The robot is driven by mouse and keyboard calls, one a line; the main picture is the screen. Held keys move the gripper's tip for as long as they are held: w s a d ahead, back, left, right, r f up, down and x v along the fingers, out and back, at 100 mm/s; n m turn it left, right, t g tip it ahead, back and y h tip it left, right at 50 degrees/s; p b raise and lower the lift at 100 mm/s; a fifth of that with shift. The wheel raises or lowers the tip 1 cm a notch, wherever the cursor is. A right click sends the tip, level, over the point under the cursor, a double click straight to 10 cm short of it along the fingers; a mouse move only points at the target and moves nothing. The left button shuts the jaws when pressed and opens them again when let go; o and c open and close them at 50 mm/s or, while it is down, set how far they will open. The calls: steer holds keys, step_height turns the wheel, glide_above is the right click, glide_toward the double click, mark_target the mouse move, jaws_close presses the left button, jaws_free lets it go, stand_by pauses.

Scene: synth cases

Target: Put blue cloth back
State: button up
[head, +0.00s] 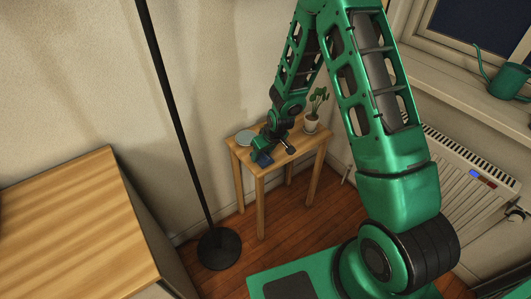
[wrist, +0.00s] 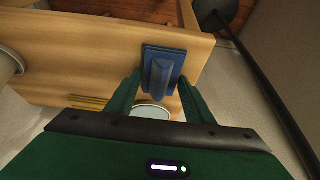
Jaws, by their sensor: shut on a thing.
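The blue cloth (wrist: 149,58) shows in the wrist view as a flat piece with a raised ridge, near an edge of the small wooden table (wrist: 105,42). My gripper (wrist: 158,86) has a finger on each side of the ridge and is shut on it. In the head view, the blue cloth (head: 264,159) is at the front left of the small table (head: 262,173), under my gripper (head: 262,154). My gripper partly hides it there. I cannot tell whether the cloth rests on the tabletop or hangs just above it.
A pale round plate (head: 245,136) and a potted plant (head: 313,116) stand on the table. Thin yellow sticks (wrist: 90,101) lie near the plate. A black floor lamp (head: 180,130) stands left of the table, beyond a wooden cabinet (head: 75,215). A radiator (head: 455,165) is at right.

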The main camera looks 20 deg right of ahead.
steer(key=o, duration=1)
